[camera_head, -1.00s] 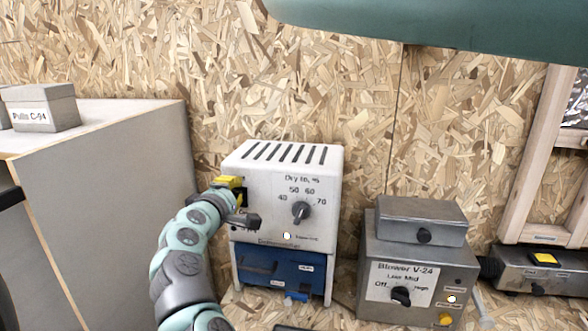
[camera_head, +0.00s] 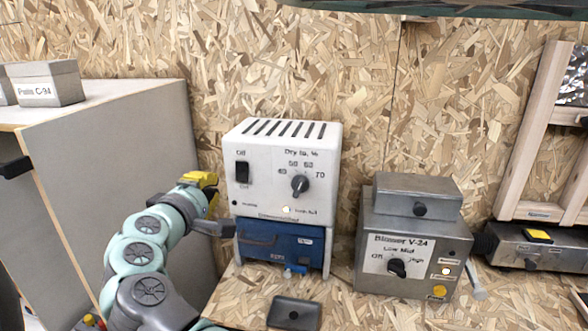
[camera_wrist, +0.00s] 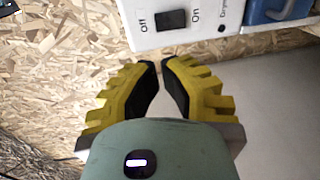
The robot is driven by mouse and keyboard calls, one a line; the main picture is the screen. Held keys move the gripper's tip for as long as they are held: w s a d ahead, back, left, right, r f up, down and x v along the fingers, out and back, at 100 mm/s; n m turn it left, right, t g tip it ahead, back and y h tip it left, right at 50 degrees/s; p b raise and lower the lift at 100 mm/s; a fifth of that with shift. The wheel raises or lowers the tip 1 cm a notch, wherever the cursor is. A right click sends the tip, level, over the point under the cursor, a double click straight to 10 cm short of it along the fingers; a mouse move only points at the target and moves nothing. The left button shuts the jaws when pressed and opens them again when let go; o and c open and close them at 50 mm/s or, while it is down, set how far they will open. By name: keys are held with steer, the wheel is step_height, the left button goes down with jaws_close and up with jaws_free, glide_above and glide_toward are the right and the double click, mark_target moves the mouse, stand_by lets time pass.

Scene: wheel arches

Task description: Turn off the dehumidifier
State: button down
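The dehumidifier is a white box (camera_head: 262,208) on a blue tank unit (camera_head: 262,243). Its front has a black rocker switch (camera_head: 242,172) marked Off above and On below, and a grey dial (camera_head: 300,185). A small lamp (camera_head: 286,209) is lit at lower right; a dark dot shows at lower left. My gripper (camera_head: 217,202) is left of and below the switch, apart from it. In the wrist view the switch (camera_wrist: 171,20) lies beyond my yellow fingers (camera_wrist: 160,63), whose tips nearly meet with nothing between them. I cannot tell which way the rocker is tilted.
A grey Blower V-24 (camera_head: 413,258) with a knob stands to the right. A grey cabinet (camera_head: 110,150) bounds the left side, with a labelled box (camera_head: 45,84) on it. A dark flat object (camera_head: 294,313) lies in front. Chipboard wall stands behind.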

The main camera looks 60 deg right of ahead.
steer(key=shift+s+a, duration=0.25)
steer(key=shift+a, duration=0.25)
stand_by(0.3)
